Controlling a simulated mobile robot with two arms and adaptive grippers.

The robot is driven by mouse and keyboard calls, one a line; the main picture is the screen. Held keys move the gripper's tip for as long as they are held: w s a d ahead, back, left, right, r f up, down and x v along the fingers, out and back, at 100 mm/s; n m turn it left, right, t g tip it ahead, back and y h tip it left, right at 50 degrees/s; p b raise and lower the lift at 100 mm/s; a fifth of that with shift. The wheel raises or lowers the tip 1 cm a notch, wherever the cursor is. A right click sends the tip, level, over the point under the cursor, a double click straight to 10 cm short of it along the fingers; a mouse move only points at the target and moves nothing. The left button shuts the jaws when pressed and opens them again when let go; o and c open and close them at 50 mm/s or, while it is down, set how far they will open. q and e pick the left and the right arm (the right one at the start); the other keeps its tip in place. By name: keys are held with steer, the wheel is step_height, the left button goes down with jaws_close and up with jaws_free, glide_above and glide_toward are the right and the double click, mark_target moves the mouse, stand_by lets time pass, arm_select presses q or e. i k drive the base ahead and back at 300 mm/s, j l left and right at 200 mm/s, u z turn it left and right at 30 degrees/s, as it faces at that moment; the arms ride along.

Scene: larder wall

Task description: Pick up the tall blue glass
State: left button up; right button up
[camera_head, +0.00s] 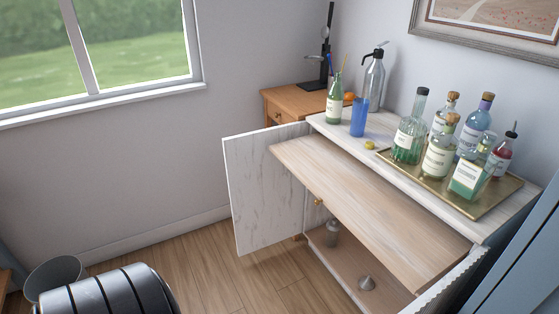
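The tall blue glass (358,117) stands upright on the white cabinet top (318,121), near its left end. A green bottle (334,105) stands just left of it, and a grey siphon bottle (374,82) stands behind it to the right. A small yellow-green fruit (369,145) lies in front of it to the right. Neither of my grippers shows in the head view, so I cannot see whether they are open or shut.
A gold tray (478,211) with several bottles covers the cabinet top's right part. A wooden board (370,205) juts out below the top. The white door (265,187) stands open at left. A wooden side table (283,107) stands behind.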

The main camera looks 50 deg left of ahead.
mark_target(361, 106)
steer(key=u, duration=1.3)
